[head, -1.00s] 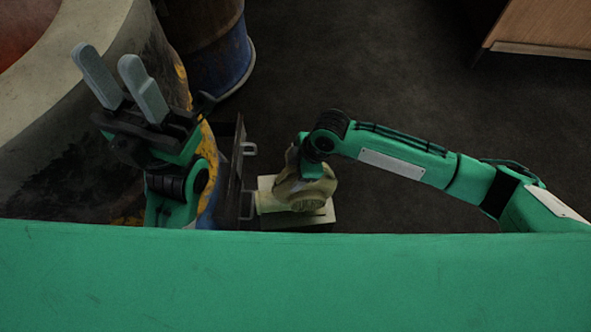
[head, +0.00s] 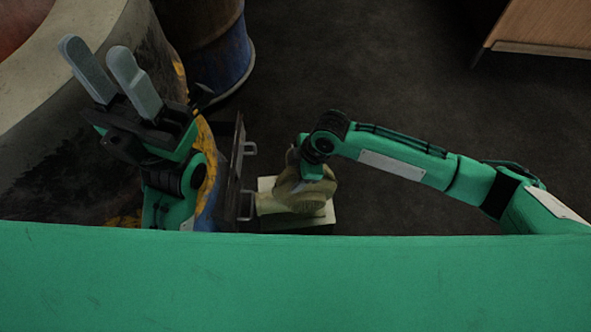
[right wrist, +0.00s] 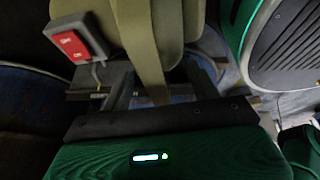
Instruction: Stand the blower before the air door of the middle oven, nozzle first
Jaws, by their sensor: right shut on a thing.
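The olive-beige blower (head: 287,190) is beside the oven in the head view, its nozzle (head: 266,203) pointing left toward a dark metal door frame with handles (head: 247,206). The nozzle end is close to the lower handle; whether they touch I cannot tell. My right gripper (head: 318,184) is shut on the blower from above. In the right wrist view the blower body (right wrist: 180,25) fills the top, with a red switch box (right wrist: 75,44) beside it. My left gripper (head: 97,72) is open and empty above the oven at the left.
The blower is over a pale block or stand (head: 322,218); contact is unclear. A rusty blue drum (head: 215,50) stands behind, and a wooden cabinet (head: 545,25) is at the far right. The dark floor between them is clear. My own green body hides the bottom of the view.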

